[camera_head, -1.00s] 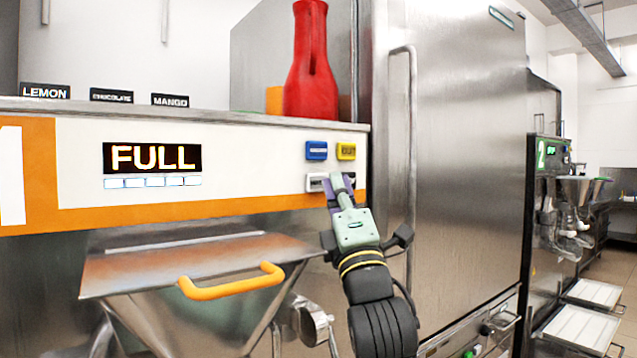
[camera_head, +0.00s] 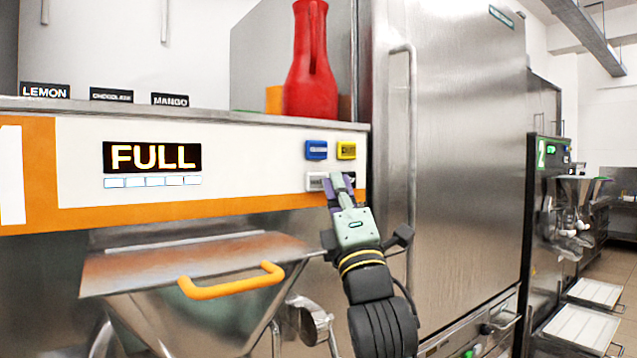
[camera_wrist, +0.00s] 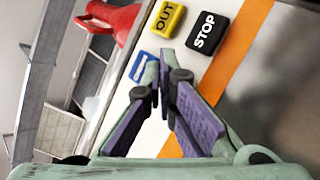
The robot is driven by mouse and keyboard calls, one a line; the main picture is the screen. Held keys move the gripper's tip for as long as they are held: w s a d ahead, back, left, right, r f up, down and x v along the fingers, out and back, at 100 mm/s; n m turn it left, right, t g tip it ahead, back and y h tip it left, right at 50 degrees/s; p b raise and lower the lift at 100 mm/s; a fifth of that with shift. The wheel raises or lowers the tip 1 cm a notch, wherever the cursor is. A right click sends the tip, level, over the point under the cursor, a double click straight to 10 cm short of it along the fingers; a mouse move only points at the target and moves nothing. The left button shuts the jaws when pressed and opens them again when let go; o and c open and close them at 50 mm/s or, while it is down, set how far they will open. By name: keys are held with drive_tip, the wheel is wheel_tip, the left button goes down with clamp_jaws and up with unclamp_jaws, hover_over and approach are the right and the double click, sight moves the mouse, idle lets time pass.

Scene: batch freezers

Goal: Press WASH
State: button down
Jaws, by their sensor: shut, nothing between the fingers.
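The control panel (camera_head: 240,170) of machine 1 carries a small group of buttons at its right end. A blue button (camera_head: 316,150) and a yellow button (camera_head: 346,150) form the upper row; a pale button (camera_head: 314,182) sits below the blue one. In the wrist view the yellow button (camera_wrist: 168,18) reads OUT and a black button (camera_wrist: 208,33) reads STOP. The blue button (camera_wrist: 139,66) is partly covered by a finger there. No WASH label is readable. My gripper (camera_head: 337,178) is shut and empty, its tips in front of the lower row; contact cannot be told.
A display (camera_head: 152,158) reads FULL. A red bottle (camera_head: 310,70) stands on the machine's top above the buttons. A hopper lid with a yellow handle (camera_head: 232,282) juts out at lower left. A tall steel cabinet (camera_head: 460,150) with a vertical handle stands close on the right.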

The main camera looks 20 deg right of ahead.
drive_tip(key=shift+w, duration=0.1)
drive_tip(key=shift+w+a, duration=0.15)
drive_tip(key=shift+w, duration=0.2)
drive_tip(key=shift+w+a, duration=0.15)
drive_tip(key=shift+w, duration=0.3)
idle(0.9)
drive_tip(key=shift+s, duration=0.1)
drive_tip(key=shift+s+d+b, duration=0.25)
drive_tip(key=shift+s+b, duration=0.2)
drive_tip(key=shift+s, duration=0.35)
drive_tip(key=shift+s+d+b, duration=0.2)
drive_tip(key=shift+s+d, duration=0.1)
drive_tip(key=shift+s, duration=0.5)
drive_tip(key=shift+s+d+b, duration=0.25)
drive_tip(key=shift+s+d, duration=0.05)
drive_tip(key=shift+s, duration=0.45)
drive_tip(key=shift+s+d+b, duration=0.2)
drive_tip(key=shift+s+d, duration=0.1)
drive_tip(key=shift+s, duration=0.5)
